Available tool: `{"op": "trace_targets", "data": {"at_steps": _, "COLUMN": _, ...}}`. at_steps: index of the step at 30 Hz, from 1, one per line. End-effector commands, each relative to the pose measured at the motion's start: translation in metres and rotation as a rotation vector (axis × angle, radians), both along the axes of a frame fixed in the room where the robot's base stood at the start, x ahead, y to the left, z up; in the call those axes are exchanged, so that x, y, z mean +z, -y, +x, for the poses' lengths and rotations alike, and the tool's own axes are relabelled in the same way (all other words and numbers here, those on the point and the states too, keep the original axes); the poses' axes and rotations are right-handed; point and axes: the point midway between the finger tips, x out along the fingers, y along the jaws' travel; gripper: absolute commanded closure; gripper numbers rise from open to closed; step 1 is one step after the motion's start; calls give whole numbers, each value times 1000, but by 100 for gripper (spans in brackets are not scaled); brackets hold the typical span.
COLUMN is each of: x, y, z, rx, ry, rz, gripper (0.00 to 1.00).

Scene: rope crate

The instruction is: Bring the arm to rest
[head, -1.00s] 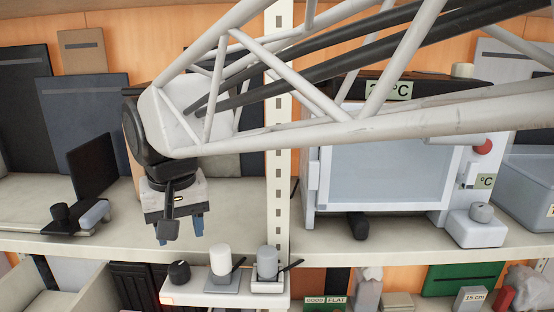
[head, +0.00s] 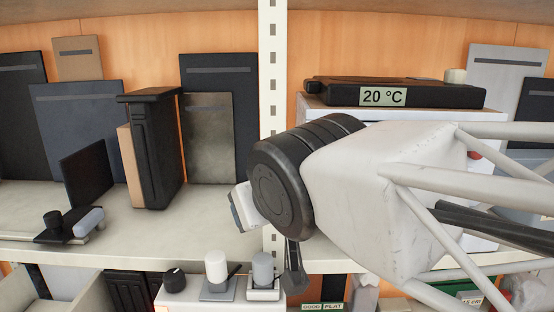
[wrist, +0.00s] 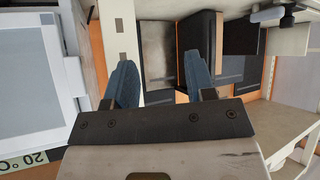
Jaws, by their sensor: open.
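My gripper shows in the wrist view (wrist: 160,88) with its two blue fingers apart and nothing between them. In the head view my white lattice arm reaches in from the right, and its dark wrist joint is in front of the white shelf upright. No object is held.
A white cabinet (head: 312,108) with a dark box labelled 20 °C (head: 330,92) on top stands behind my arm. A black upright case (head: 160,150) and dark panels (head: 218,75) stand on the left shelf (head: 190,225). Small cylinders (head: 216,266) stand below, near my wrist.

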Motion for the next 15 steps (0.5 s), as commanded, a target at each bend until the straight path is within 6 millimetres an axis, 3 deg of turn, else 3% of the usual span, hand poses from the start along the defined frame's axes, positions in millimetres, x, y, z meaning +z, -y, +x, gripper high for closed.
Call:
{"op": "trace_targets", "data": {"at_steps": 5, "x": -17, "y": 28, "z": 1, "rx": -57, "ry": -25, "rz": -19, "gripper": 50}}
{"op": "trace_targets", "data": {"at_steps": 15, "x": -71, "y": 91, "z": -1, "rx": -211, "ry": -194, "rz": -77, "gripper": 50}}
